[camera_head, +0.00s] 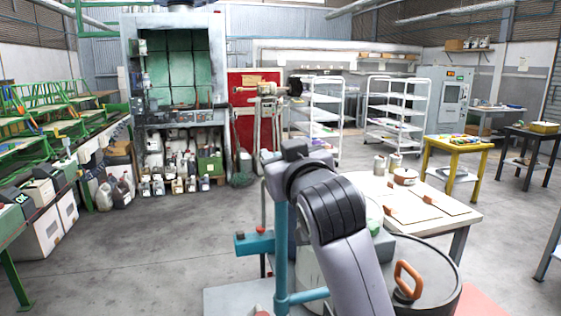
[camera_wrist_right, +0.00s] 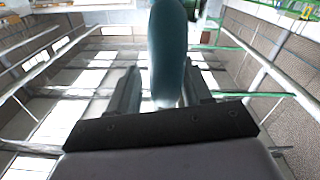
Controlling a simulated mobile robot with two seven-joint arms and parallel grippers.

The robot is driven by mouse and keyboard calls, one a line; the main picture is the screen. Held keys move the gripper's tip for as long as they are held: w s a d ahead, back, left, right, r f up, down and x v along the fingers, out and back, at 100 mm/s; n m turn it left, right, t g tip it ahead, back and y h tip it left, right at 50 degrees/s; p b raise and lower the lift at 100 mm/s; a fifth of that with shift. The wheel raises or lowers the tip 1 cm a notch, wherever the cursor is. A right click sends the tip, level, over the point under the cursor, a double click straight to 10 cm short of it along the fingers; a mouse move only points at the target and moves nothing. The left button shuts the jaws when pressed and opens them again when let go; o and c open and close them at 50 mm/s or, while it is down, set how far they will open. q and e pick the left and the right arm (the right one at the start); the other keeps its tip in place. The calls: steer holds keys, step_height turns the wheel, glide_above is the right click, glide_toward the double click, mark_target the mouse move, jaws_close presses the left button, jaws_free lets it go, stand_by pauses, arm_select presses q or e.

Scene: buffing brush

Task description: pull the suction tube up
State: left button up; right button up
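The teal suction tube (camera_head: 281,245) stands upright in front of me in the head view, with a side arm and a red knob near its middle. My right arm reaches up from the bottom and covers part of it. My right gripper (camera_head: 293,150) is at the tube's top end. In the right wrist view, the tube (camera_wrist_right: 167,50) runs between the two fingers (camera_wrist_right: 162,92). The tube looks close to the right finger, with a narrow gap at the left one. I cannot tell whether the fingers press on it. My left gripper is not in view.
Right of the tube is a drum (camera_head: 440,268) with an orange handle (camera_head: 408,279). Behind it stands a pale table (camera_head: 455,222) with boards and containers. Open grey floor (camera_head: 150,235) lies to the left, with green-framed benches at the far left. White shelf carts stand at the back.

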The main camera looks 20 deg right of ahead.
steer(key=shift+a+f, duration=0.1)
steer(key=shift+f, duration=0.15)
steer(key=shift+s, duration=0.55)
steer(key=s+b, duration=0.1)
steer(key=s, duration=0.5)
